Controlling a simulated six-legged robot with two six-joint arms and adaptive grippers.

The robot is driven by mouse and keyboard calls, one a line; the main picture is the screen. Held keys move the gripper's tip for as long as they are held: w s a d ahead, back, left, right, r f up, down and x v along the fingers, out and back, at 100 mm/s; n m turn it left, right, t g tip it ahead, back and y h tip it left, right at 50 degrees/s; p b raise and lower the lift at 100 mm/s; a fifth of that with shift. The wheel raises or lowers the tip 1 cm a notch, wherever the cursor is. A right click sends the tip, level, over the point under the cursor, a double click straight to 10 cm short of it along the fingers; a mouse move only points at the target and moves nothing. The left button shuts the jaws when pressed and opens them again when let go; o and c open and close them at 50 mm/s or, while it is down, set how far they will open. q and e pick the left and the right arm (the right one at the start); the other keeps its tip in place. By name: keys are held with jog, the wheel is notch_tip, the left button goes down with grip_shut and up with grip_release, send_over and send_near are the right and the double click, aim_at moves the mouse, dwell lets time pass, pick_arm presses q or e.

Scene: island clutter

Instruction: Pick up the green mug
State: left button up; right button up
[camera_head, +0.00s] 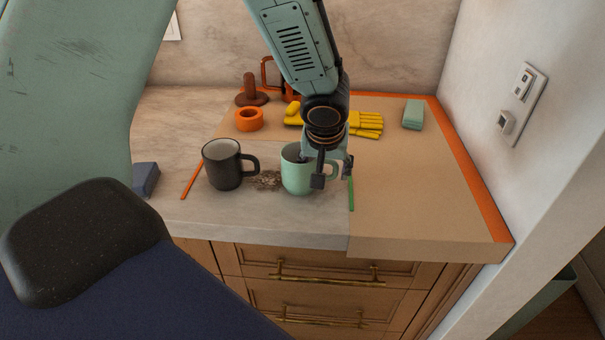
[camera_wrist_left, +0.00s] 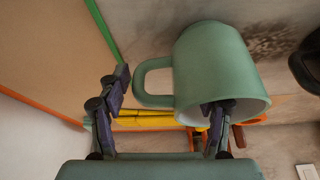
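The green mug (camera_head: 294,178) stands upright on the counter, its handle to the right in the head view. My left gripper (camera_head: 333,172) reaches down over its right side. In the left wrist view the mug (camera_wrist_left: 213,62) appears upside down. There, one finger of my left gripper (camera_wrist_left: 172,93) reaches into the mug's mouth and the other is outside, beyond the handle. The fingers are apart, with the handle side of the mug between them. Whether the outer finger touches the handle is unclear. My right gripper is not in view.
A dark mug (camera_head: 224,168) stands left of the green mug. An orange ring (camera_head: 249,120), yellow gloves (camera_head: 366,123) and a green block (camera_head: 413,114) lie behind. A green stick (camera_head: 351,193) lies close right. The right counter (camera_head: 420,190) is mostly clear; a wall bounds it.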

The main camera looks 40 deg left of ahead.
pick_arm(q)
jog(key=shift+w, duration=0.1)
jog(key=shift+c, duration=1.4)
jog(key=shift+s+r, duration=0.1)
jog(key=shift+s, duration=0.1)
jog(key=c, duration=0.5)
jog(key=shift+w, duration=0.2)
jog(key=c, duration=0.4)
jog(key=shift+c, duration=0.2)
jog(key=shift+s, duration=0.1)
jog(key=shift+r, duration=0.2)
notch_tip(320, 180, up, 28)
jog(key=p, duration=0.7)
jog(key=shift+f, duration=0.2)
